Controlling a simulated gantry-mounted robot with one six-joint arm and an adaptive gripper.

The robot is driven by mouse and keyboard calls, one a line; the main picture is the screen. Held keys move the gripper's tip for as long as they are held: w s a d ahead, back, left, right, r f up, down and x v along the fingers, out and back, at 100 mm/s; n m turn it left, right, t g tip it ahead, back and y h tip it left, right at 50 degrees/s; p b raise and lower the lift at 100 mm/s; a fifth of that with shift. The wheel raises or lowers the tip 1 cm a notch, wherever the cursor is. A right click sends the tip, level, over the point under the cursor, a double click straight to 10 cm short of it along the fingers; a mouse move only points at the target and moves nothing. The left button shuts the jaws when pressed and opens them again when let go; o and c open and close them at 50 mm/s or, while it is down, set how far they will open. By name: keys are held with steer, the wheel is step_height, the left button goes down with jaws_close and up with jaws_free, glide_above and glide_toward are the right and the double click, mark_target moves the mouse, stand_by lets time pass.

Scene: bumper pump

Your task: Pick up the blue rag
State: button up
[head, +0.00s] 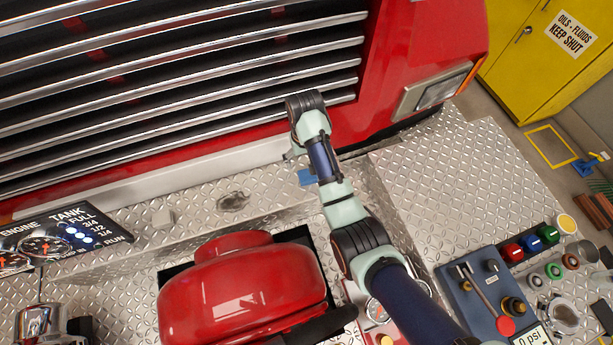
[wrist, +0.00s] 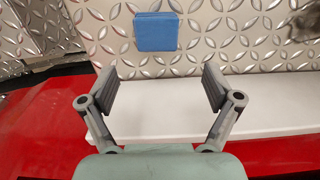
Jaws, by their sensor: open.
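The blue rag (head: 307,177) is a small folded square on the diamond-plate bumper, below the grille, partly hidden by my arm in the head view. In the wrist view the blue rag (wrist: 157,31) lies flat near the top, beyond the fingertips and roughly centred between them. My gripper (wrist: 159,82) is open and empty, with its fingers apart on either side of a white strip and clear of the rag. In the head view my gripper is mostly hidden behind my wrist.
The chrome grille (head: 180,100) rises behind. A large red housing (head: 240,290) stands in front, with a blue control panel (head: 485,300) at right.

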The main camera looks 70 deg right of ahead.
steer(key=shift+s+d+f, duration=0.1)
steer(key=shift+s+d, duration=0.05)
steer(key=shift+s, duration=0.1)
steer(key=shift+s+a+f, duration=0.1)
steer(key=shift+a+f, duration=0.05)
steer(key=shift+f, duration=1.8)
steer(key=shift+s+a+f, duration=0.1)
steer(key=shift+f, duration=1.85)
steer(key=c, duration=1.1)
step_height(320, 180, up, 10)
steer(key=shift+w+r+p, duration=0.15)
steer(key=shift+r+p, duration=0.05)
steer(key=shift+p, duration=0.35)
steer(key=shift+c, duration=0.2)
step_height(320, 180, up, 10)
steer(key=p, duration=0.9)
glide_above(307, 172)
steer(key=shift+f, duration=0.1)
steer(key=shift+b, duration=0.35)
